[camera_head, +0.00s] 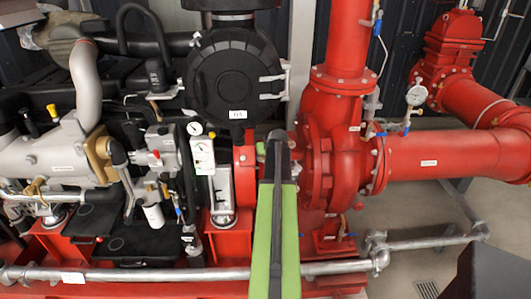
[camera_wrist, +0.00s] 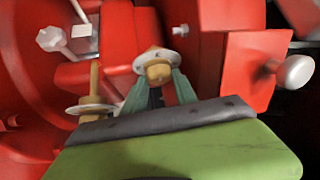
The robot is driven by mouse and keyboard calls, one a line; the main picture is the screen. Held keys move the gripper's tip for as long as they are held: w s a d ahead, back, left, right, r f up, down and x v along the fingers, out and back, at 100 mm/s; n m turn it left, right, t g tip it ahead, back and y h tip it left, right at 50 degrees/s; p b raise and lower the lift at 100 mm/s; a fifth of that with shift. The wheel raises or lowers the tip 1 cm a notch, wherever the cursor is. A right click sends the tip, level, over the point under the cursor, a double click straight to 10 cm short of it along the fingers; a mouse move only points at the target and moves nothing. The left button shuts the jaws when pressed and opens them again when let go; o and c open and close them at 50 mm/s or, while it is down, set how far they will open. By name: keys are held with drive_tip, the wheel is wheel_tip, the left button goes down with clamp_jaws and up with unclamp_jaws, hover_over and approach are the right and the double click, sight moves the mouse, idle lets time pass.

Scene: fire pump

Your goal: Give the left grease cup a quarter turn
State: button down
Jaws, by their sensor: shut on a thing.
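In the wrist view, my gripper (camera_wrist: 159,88) has its two grey-green fingers closed around a brass grease cup (camera_wrist: 158,70) with a pale disc. A second brass fitting (camera_wrist: 94,80), like a grease cup with a thin stem and a pale disc, stands to its left, partly behind my gripper's dark edge. The held cup is the right one of the two in this view; I cannot tell which is the task's left cup. In the head view my green arm covers the spot, and my gripper's fingertips and both cups are hidden.
The red pump casing (camera_head: 328,120) stands just right of my arm in the head view. A red pipe (camera_head: 435,158) runs right with a gauge (camera_head: 416,96). A black round housing (camera_head: 232,77) is left. In the wrist view a pale knob (camera_wrist: 295,73) sits right, and bolt heads (camera_wrist: 51,39) left.

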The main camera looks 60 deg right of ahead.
drive_tip(key=c, duration=1)
unclamp_jaws()
drive_tip(key=shift+o, duration=0.2)
drive_tip(key=p+v, duration=1.2)
drive_tip(key=v, duration=0.5)
drive_tip(key=shift+s, duration=0.25)
drive_tip(key=shift+a, duration=0.1)
